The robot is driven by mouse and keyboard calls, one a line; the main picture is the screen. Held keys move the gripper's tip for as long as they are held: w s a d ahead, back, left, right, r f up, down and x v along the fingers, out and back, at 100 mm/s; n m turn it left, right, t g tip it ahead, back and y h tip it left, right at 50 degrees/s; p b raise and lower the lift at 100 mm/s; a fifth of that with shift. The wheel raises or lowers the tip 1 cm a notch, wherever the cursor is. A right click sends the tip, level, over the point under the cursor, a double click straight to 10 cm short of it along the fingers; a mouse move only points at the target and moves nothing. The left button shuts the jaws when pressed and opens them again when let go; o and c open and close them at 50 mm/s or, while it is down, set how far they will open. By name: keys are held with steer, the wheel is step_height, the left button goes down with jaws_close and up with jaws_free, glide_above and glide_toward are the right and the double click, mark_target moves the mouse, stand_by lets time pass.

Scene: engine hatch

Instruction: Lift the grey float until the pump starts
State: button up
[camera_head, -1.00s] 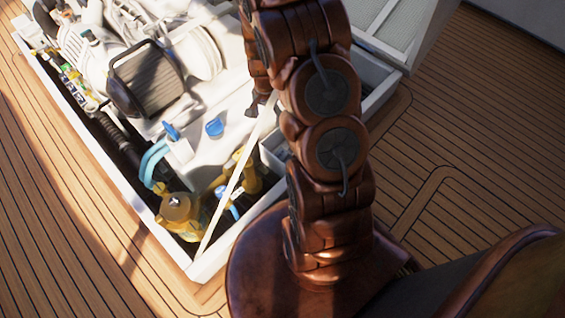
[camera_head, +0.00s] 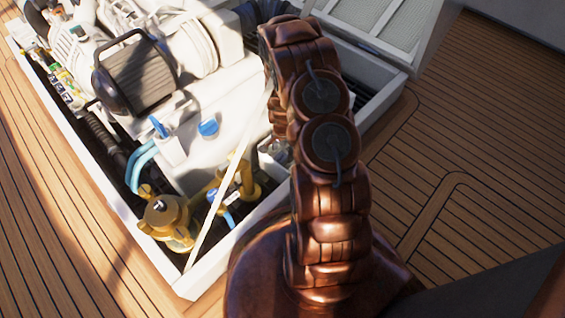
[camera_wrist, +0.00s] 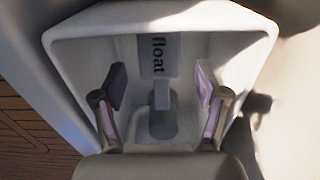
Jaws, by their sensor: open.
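In the wrist view a pale recessed box frames a grey plate (camera_wrist: 159,55) lettered "float". Below the lettering a narrow grey stem runs down to a darker grey rounded piece, which looks like the grey float (camera_wrist: 162,123). My gripper (camera_wrist: 160,85) is open, one finger on each side of the plate and stem, with visible gaps to both. Nothing is between the pads except this part. How deep the fingers reach is hard to tell. In the head view my arm hides the gripper and the float.
The open hatch has a white rim (camera_head: 195,281) and holds a pale engine (camera_head: 200,100), a brass-coloured strainer (camera_head: 163,216), and blue hoses and caps. A raised white cover (camera_head: 385,25) stands at the back right. Teak deck (camera_head: 465,180) is clear to the right.

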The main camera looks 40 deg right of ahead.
step_height(320, 180, down, 6)
steer(key=shift+f+b, duration=0.2)
steer(key=shift+b, duration=0.95)
jaws_close()
